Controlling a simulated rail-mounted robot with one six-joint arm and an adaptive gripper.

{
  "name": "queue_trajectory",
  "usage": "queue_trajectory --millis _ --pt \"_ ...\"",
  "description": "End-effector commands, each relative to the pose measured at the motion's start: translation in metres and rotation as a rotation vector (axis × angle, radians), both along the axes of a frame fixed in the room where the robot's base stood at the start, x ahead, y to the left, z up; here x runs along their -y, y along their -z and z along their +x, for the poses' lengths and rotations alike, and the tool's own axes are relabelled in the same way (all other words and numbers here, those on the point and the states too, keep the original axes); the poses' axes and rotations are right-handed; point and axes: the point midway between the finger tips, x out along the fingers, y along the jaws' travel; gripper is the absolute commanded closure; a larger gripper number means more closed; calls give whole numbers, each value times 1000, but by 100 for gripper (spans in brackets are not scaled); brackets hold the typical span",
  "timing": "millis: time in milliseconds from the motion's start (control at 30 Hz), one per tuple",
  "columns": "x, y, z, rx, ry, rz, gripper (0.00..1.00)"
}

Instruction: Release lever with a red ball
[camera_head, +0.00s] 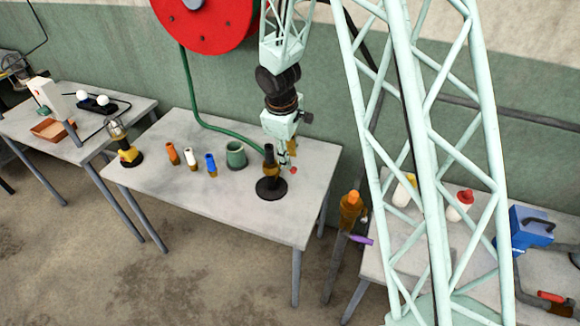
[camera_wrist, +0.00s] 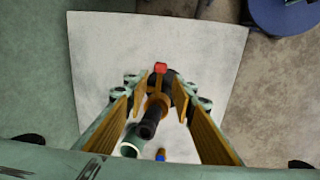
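The lever with a red ball (camera_head: 294,170) sticks out to the right of a dark stand with a brass-coloured band and round black base (camera_head: 271,189). In the wrist view the red ball (camera_wrist: 160,68) lies midway between my fingertips, with the black post (camera_wrist: 151,121) below it in the picture. My gripper (camera_head: 287,158) points down just above and beside the lever. In the wrist view my gripper (camera_wrist: 160,83) is open, with a clear gap between each finger and the ball. I cannot tell the exact height of the fingertips over the ball.
The stand is on a grey table (camera_head: 225,212). The table's front is clear.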

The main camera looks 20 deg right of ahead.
Motion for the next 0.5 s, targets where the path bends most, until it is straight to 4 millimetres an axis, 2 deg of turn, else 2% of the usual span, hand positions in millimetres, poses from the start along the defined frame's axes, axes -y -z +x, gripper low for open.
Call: queue_trajectory --millis 200,500 --pt "3 25 3 -1 1 0 76" --pt "6 49 7 0 1 0 76"
